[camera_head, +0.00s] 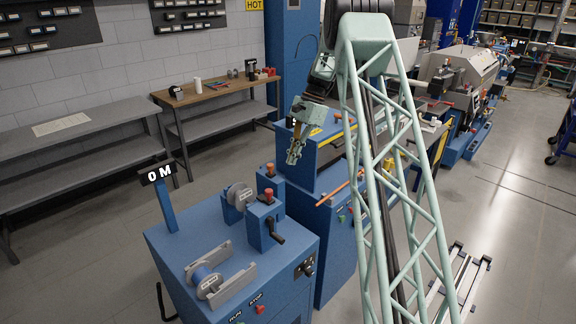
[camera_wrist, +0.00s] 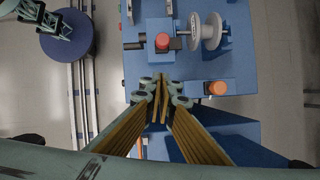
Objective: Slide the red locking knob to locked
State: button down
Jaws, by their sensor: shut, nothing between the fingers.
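Two red-orange knobs are in view, and I cannot tell which is the locking knob. One knob (camera_head: 268,196) tops a blue block with a black crank; in the wrist view that knob (camera_wrist: 163,41) is just beyond my fingertips. The other knob (camera_head: 269,168) stands on a blue block farther back; in the wrist view it (camera_wrist: 218,88) lies to the right of my fingers. My gripper (camera_head: 293,157) hangs above the blue machines, pointing down. In the wrist view my gripper (camera_wrist: 159,98) is shut with nothing between the fingers, apart from both knobs.
A grey spool (camera_head: 237,196) sits beside the crank block. Another spool (camera_head: 207,279) lies between grey plates on the machine top. A sign post (camera_head: 165,200) rises at the back left corner. Red and green buttons (camera_head: 258,309) are on the front. Workbenches line the wall.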

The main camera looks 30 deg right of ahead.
jog(key=shift+s+a+f+p, duration=0.1)
jog(key=shift+a+f+p, duration=0.2)
jog(key=shift+a+f, duration=1.05)
jog(key=shift+w+a+f+p, duration=0.1)
jog(key=shift+a+f+p, duration=0.2)
jog(key=shift+a+f, duration=1.05)
jog(key=shift+s+a+f+p, duration=0.1)
jog(key=shift+a+f+p, duration=0.2)
jog(key=shift+a+f, duration=1.05)
jog(key=shift+d+f, duration=0.3)
